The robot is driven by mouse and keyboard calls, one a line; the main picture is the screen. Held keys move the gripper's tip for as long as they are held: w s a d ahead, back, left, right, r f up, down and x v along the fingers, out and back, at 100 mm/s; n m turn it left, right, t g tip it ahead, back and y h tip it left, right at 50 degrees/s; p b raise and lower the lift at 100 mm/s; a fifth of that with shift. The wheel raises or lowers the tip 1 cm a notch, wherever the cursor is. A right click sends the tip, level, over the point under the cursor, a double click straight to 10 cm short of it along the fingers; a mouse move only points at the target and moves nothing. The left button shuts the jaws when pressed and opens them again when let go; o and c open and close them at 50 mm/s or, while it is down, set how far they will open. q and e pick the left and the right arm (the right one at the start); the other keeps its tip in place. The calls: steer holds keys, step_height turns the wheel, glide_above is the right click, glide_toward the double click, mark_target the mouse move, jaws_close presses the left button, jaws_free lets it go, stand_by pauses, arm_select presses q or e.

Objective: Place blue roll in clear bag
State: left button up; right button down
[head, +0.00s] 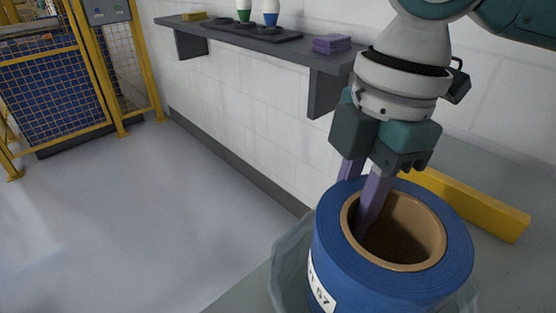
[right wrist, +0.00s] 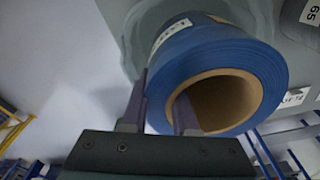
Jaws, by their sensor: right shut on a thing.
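The blue roll (head: 335,250), with a brown core and a white label, stands upright at the lower right of the head view. It also shows in the right wrist view (right wrist: 225,55). My right gripper (head: 360,188) is shut on the roll's wall, one purple finger inside the core and the other outside; its fingers also show in the right wrist view (right wrist: 160,108). The clear bag (head: 288,265) shows around the lower roll on both sides, and in the right wrist view (right wrist: 132,35). The roll's bottom is hidden, so I cannot tell how deep it sits. My left gripper is out of view.
A yellow bar (head: 475,203) lies behind the roll on the grey surface (head: 245,296). A wall shelf (head: 255,37) holds small green and blue items and a purple stack (head: 332,44). A yellow fence (head: 75,75) stands far left. The floor between is clear.

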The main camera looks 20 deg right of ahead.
step_height(320, 180, down, 4)
steer(key=shift+r+b, duration=0.2)
steer(key=shift+b, duration=0.25)
steer(key=shift+f, duration=0.1)
steer(key=shift+f, duration=0.1)
steer(key=c, duration=0.7)
jaws_free()
steer(key=r, duration=0.3)
steer(key=d+r+p, duration=0.1)
steer(key=r, duration=0.3)
steer(key=r+p, duration=0.1)
steer(key=r, duration=0.3)
steer(key=shift+d+r, duration=0.1)
steer(key=shift+d, duration=0.1)
steer(key=shift+r+p, duration=0.3)
steer(key=shift+r, duration=0.15)
